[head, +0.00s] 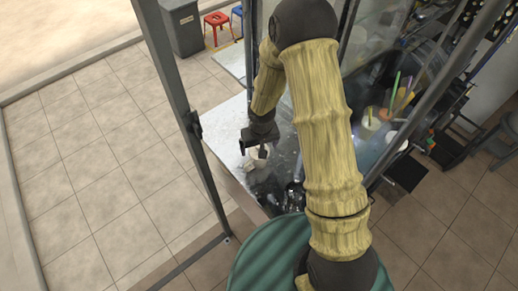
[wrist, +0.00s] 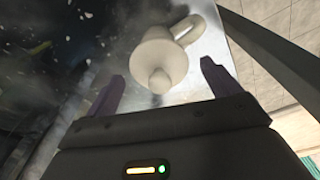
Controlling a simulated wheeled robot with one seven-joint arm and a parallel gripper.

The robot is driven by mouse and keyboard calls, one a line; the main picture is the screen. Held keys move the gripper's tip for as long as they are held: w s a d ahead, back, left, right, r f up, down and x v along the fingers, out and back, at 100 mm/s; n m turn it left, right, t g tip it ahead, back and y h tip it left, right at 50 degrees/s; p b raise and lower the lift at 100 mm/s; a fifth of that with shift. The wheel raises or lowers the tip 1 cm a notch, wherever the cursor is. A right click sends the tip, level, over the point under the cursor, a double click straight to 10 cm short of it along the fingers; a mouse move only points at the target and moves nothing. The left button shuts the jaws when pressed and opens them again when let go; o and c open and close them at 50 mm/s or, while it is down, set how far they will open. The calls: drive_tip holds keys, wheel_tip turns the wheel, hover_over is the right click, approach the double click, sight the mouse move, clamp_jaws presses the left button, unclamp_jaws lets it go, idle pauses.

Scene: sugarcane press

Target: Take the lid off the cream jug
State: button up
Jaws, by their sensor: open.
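My gripper (wrist: 161,70) is open, with one finger to the left and one to the right of the lid and knob. I see nothing held between the fingers. In the head view my gripper (head: 258,145) is low over the counter, at a small pale object that it partly hides.
The shiny counter (head: 228,146) has a dark, speckled area. Grey frame posts (head: 181,108) stand beside it. A container with coloured straws (head: 369,121) is to the right. A grey bin (head: 182,27) and stools (head: 217,19) are at the back. The tiled floor on the left is clear.

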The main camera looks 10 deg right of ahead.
drive_tip(key=shift+c, duration=0.4)
drive_tip(key=c, duration=1)
drive_tip(key=shift+r, duration=0.1)
wheel_tip(320, 180, up, 10)
drive_tip(key=shift+f+b, duration=0.1)
drive_tip(key=shift+b, duration=0.75)
